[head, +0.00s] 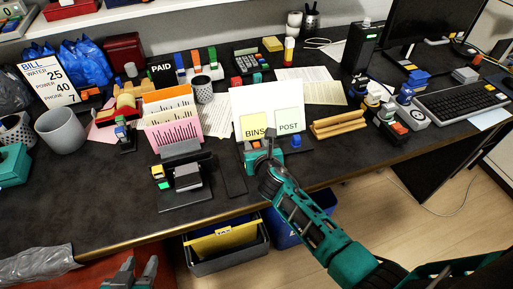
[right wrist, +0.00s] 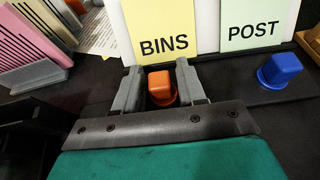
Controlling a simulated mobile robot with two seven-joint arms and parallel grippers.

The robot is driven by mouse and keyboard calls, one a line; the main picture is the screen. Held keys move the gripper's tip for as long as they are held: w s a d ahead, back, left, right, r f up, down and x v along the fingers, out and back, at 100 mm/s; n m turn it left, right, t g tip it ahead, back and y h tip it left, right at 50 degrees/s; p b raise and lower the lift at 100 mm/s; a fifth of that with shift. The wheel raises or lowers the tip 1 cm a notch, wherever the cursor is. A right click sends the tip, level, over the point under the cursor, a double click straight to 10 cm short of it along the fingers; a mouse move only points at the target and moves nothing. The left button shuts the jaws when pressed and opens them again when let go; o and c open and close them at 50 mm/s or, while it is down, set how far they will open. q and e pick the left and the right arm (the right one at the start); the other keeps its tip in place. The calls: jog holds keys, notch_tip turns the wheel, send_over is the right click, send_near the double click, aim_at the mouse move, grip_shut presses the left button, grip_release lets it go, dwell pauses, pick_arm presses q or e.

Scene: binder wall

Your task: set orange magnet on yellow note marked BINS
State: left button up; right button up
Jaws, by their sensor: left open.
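The orange magnet (right wrist: 160,83) sits between the two fingers of my right gripper (right wrist: 160,88), low in front of the white board. I cannot tell whether the fingers press on it. The yellow note marked BINS (right wrist: 158,30) is on the board just above and behind the magnet; it also shows in the head view (head: 254,122). In the head view my right gripper (head: 263,155) is at the board's foot and largely hides the magnet. My left gripper (head: 131,275) is open and empty at the bottom edge, away from the board.
A green note marked POST (head: 289,120) is right of the yellow one. A blue magnet (right wrist: 280,70) stands below it. A pink file holder (head: 175,131) is left of the board and wooden bars (head: 339,124) are right. Bins stand below the desk's front edge.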

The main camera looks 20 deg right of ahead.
grip_shut()
